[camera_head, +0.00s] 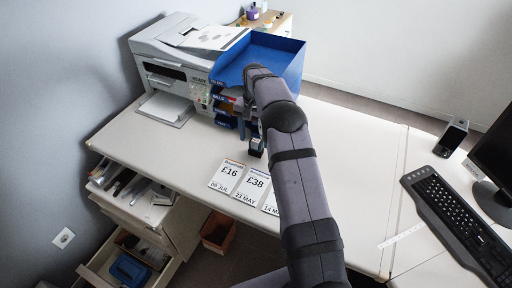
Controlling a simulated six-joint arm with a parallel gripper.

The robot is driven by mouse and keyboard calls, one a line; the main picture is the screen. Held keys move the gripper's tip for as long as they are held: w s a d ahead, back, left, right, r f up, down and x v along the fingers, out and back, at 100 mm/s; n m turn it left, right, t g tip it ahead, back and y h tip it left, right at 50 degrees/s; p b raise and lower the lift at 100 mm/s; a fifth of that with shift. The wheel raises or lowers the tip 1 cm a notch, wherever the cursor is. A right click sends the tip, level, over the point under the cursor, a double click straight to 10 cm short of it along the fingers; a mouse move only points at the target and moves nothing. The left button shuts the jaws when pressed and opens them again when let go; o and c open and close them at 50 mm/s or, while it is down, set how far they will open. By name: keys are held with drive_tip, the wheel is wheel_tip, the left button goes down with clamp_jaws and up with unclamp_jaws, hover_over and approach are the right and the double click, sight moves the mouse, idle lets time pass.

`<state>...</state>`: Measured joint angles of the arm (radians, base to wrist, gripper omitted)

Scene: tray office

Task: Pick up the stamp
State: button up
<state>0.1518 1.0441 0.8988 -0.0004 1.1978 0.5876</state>
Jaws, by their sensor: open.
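A blue tray stack (285,48) stands close behind the gripper, with a printer (165,50) to its left. A keyboard (455,220) and a phone (451,138) are at right. Drawers at lower left are open.

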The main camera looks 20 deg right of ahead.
sight(255, 142)
drive_tip(key=shift+s+d+f+p, duration=0.1)
drive_tip(key=shift+f+p, duration=0.6)
drive_tip(key=shift+f, duration=1.8)
drive_tip(key=c, duration=1.1)
